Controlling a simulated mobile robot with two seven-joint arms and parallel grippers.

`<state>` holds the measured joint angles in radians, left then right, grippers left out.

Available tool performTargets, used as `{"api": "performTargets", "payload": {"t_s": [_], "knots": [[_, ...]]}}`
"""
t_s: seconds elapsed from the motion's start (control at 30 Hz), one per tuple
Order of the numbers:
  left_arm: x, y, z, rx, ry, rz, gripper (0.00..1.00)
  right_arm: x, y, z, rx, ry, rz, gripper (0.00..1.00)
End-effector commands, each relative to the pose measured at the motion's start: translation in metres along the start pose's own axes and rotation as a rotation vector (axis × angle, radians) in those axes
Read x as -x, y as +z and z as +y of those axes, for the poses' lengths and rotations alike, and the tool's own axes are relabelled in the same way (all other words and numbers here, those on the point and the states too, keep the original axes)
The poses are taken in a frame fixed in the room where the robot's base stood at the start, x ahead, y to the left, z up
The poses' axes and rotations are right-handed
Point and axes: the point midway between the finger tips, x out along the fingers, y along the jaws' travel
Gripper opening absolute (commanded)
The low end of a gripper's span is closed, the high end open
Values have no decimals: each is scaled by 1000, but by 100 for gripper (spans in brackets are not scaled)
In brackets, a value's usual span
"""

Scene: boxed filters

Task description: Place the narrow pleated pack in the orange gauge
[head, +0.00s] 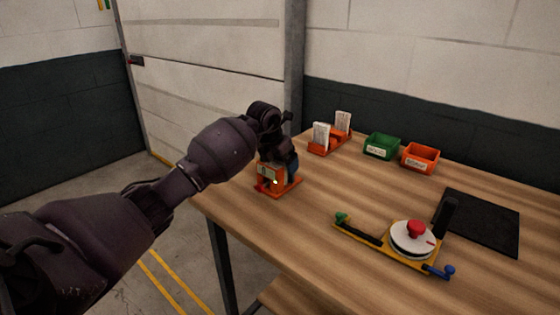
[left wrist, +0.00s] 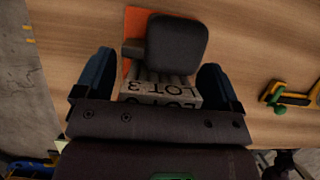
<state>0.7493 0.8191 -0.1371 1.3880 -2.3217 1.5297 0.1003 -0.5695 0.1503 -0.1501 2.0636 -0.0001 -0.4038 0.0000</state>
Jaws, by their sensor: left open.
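The orange gauge (head: 291,187) stands on the table near its left edge, under my left gripper (head: 277,158). In the left wrist view a pleated pack (left wrist: 160,88) marked LOT 3 lies between the two blue fingers of the left gripper (left wrist: 155,80), with a gap on each side. The gripper is open. Orange of the gauge (left wrist: 134,22) shows behind the pack, and a dark square pad covers part of both. How deep the pack sits is hidden. My right gripper is not in view.
An orange rack (head: 320,150) holding white packs (head: 321,135) stands behind the gauge. Green (head: 380,146) and orange (head: 419,158) bins stand right of it. A yellow fixture (head: 365,236) with a white disc and red knob lies in front of a black mat (head: 490,222).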

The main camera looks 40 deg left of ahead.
Motion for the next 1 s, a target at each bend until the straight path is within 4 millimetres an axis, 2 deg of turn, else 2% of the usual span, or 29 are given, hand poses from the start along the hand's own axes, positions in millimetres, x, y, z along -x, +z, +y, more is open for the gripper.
{"api": "performTargets", "payload": {"t_s": [0.13,0.27,0.43,0.7,0.83,1.0], "knots": [[6,2,0,0,0,-3,89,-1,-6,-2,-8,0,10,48],[23,2,0,-2,1,-4,89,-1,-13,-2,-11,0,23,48],[57,3,1,-3,3,-6,89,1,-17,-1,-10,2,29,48],[103,2,0,-2,2,-3,89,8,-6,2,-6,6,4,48],[116,2,0,-1,1,-3,89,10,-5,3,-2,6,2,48],[123,1,0,-1,0,0,89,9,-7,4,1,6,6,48]]}}
